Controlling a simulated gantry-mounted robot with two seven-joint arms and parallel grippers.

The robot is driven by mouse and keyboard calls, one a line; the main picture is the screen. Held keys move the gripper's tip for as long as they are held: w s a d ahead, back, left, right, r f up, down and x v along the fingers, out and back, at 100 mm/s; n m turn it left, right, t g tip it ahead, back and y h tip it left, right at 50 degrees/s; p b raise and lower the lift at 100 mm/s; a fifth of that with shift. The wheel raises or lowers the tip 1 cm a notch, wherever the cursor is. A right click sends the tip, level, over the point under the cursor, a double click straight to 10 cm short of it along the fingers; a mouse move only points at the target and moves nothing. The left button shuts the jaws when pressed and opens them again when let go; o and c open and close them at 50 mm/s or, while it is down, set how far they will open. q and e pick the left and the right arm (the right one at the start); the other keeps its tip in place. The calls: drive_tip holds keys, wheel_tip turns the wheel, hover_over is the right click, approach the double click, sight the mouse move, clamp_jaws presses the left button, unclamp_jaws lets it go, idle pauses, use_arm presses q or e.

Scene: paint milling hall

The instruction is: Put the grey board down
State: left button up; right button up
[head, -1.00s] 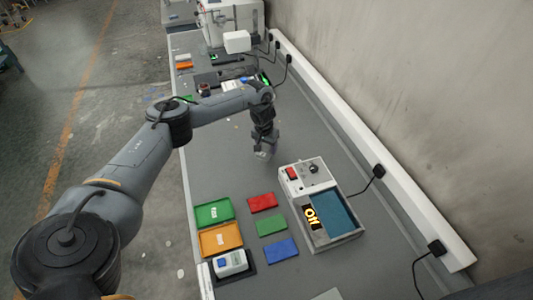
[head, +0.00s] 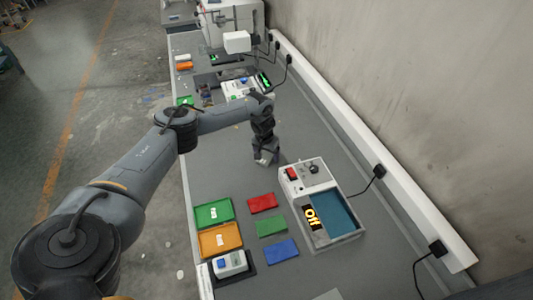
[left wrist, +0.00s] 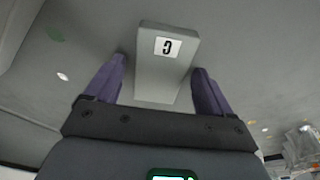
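The grey board (left wrist: 163,72), with a white label bearing a black letter, shows in the left wrist view. It lies between the two purple fingers of my left gripper (left wrist: 158,72), with a narrow gap beside the fingers. The gripper looks open around it. The board appears to be on the grey table, though its contact with the surface is hard to tell. In the head view my left gripper (head: 266,158) is low over the table, left of the box with a display, and I cannot make out the board there. My right gripper is not in view.
The box (head: 319,200) displays "Off". Green (head: 213,226) and orange (head: 236,232) trays stand near red (head: 262,202), green (head: 271,226) and blue (head: 281,250) plates. Bare table (head: 220,165) lies left of my gripper. A wall runs along the right.

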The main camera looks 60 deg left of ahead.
sight(265, 158)
use_arm(q)
wheel_tip(265, 158, up, 10)
drive_tip(key=s+p, duration=0.1)
drive_tip(key=shift+d+r+p, duration=0.2)
drive_tip(key=shift+d+p, duration=0.1)
drive_tip(key=shift+d, duration=0.1)
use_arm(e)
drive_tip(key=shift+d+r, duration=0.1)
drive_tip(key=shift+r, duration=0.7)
use_arm(q)
drive_tip(key=shift+o, duration=0.5)
drive_tip(key=shift+s+r, duration=0.2)
drive_tip(key=shift+r, duration=0.7)
